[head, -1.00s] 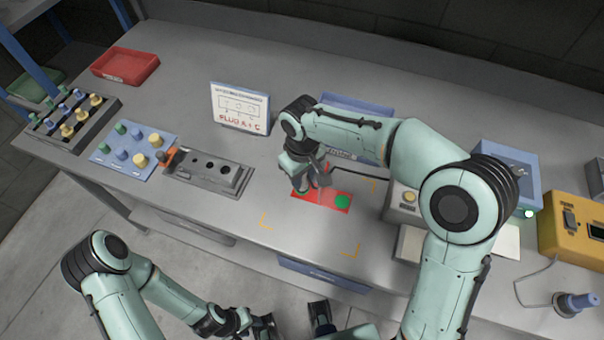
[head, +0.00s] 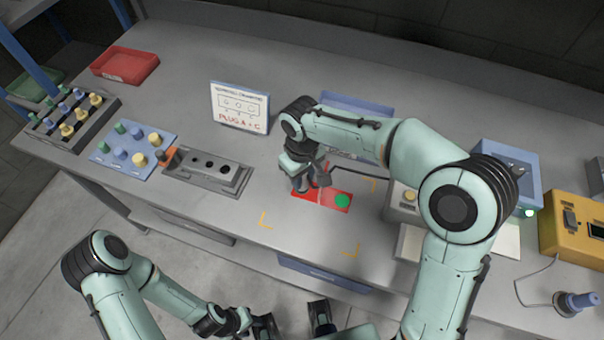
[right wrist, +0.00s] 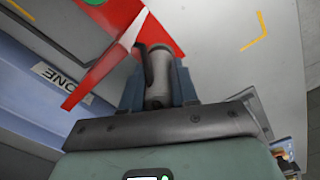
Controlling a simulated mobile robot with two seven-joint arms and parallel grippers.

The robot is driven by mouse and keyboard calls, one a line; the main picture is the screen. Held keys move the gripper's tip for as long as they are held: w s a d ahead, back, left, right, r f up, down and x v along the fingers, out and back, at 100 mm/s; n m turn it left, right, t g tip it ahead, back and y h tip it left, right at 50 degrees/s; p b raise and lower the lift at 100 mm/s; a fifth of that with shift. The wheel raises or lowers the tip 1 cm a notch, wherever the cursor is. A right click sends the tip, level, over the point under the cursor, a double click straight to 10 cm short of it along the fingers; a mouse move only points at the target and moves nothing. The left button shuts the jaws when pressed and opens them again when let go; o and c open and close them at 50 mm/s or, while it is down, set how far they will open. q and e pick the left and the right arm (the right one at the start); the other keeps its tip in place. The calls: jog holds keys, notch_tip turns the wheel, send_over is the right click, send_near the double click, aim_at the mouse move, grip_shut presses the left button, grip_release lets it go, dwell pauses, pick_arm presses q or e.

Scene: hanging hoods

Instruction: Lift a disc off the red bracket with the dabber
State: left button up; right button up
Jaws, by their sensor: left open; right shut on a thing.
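The red bracket (head: 328,203) lies flat on the bench, with a green disc (head: 342,201) on its right end. In the right wrist view the red bracket (right wrist: 170,22) also shows, with the edge of a green disc (right wrist: 95,2) at the top. My right gripper (head: 308,186) is over the bracket's left end and hides it. It is shut on the dabber, a grey cylinder (right wrist: 158,78) between its fingers in the right wrist view. The dabber's tip contact with the bracket cannot be told. My left gripper (head: 292,322) is open and empty in front of the bench.
A grey block with round holes (head: 208,165), a blue board with coloured plugs (head: 130,150) and a sign (head: 240,108) stand left. A blue bin (head: 355,102) is behind my right arm. A grey box with a yellow button (head: 405,205) is right of the bracket.

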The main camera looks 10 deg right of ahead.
pick_arm(q)
jog(key=shift+r, duration=0.1)
dwell(0.4)
pick_arm(e)
jog(key=shift+r+p, duration=1)
jog(key=shift+r, duration=0.35)
jog(key=shift+r+p, duration=1.45)
jog(key=shift+r, duration=0.75)
pick_arm(q)
notch_tip(320, 180, up, 5)
jog(key=w, duration=0.3)
jog(key=shift+r, duration=0.15)
jog(key=shift+s, duration=0.15)
jog(key=shift+s, duration=0.1)
pick_arm(e)
jog(key=shift+f, duration=0.1)
